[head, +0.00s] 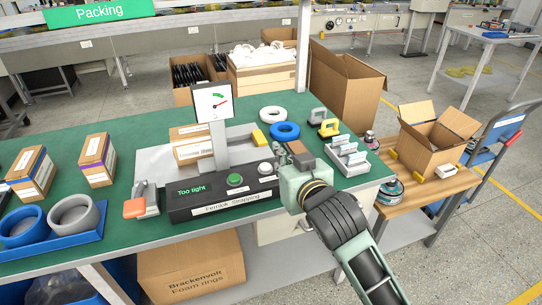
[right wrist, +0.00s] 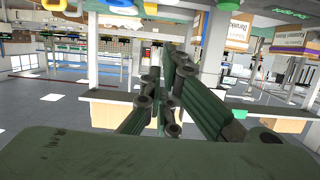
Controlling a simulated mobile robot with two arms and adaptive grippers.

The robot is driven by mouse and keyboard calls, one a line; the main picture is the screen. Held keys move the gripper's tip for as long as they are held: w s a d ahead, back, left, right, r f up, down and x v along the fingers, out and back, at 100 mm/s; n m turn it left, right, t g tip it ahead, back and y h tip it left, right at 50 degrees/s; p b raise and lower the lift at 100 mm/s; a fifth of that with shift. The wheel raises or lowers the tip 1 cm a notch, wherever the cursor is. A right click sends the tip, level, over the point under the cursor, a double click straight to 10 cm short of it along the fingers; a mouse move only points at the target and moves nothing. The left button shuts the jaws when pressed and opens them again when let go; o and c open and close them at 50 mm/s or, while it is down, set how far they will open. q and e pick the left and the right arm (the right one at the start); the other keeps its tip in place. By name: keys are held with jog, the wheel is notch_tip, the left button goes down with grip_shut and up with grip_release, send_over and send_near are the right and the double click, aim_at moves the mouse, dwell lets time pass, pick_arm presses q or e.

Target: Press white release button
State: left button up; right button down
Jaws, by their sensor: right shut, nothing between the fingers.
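The black strapping machine (head: 205,204) stands on the green table, with its display reading "Too tight". On its top are a green button (head: 235,180) and, to the right of it, a white button (head: 265,168). A small box (head: 192,149) sits behind it, by a gauge sign (head: 214,102). My right gripper (head: 281,150) is shut and empty, just right of the white button; I cannot tell whether they touch. Its closed fingers also show in the right wrist view (right wrist: 172,70), where the button is not seen. My left gripper is not in view.
An orange-tipped tool (head: 136,208) lies left of the machine. Blue (head: 285,131) and white (head: 272,113) rings lie behind my right gripper. A white rack (head: 347,158) stands close on its right. A wooden side table (head: 425,200) holds an open carton (head: 436,137).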

send_over(269, 173)
notch_tip(269, 173, down, 2)
jog(key=shift+f, duration=0.2)
notch_tip(269, 173, down, 3)
jog(key=shift+w+r, duration=0.15)
jog(key=shift+r, duration=0.05)
jog(key=shift+f, duration=0.75)
